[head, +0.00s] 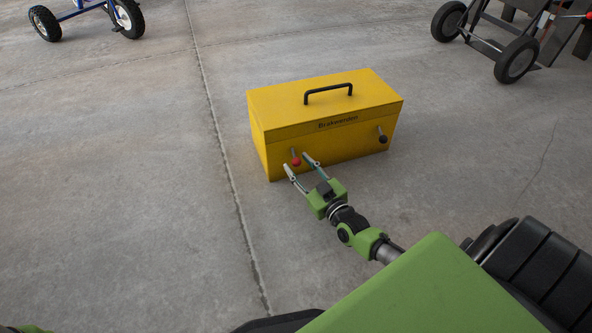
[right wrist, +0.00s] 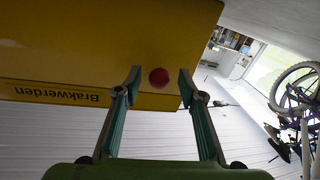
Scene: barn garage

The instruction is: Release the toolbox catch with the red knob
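A yellow toolbox (head: 320,118) with a black top handle (head: 328,93) and the word "Brakwerden" stands on the concrete floor; it also fills the upper left of the right wrist view (right wrist: 60,50). On its front, a catch with a red knob (head: 296,161) is at the left and a catch with a black knob (head: 382,138) is at the right. My right gripper (head: 298,162) is open, its fingertips either side of the red knob. In the right wrist view the red knob (right wrist: 159,78) shows between the fingertips, apart from both. My left gripper is not in view.
A blue wheeled cart (head: 88,18) stands at the top left and a hand truck (head: 500,45) at the top right. The floor around the toolbox is clear. A bicycle (right wrist: 298,95) shows at the right of the right wrist view.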

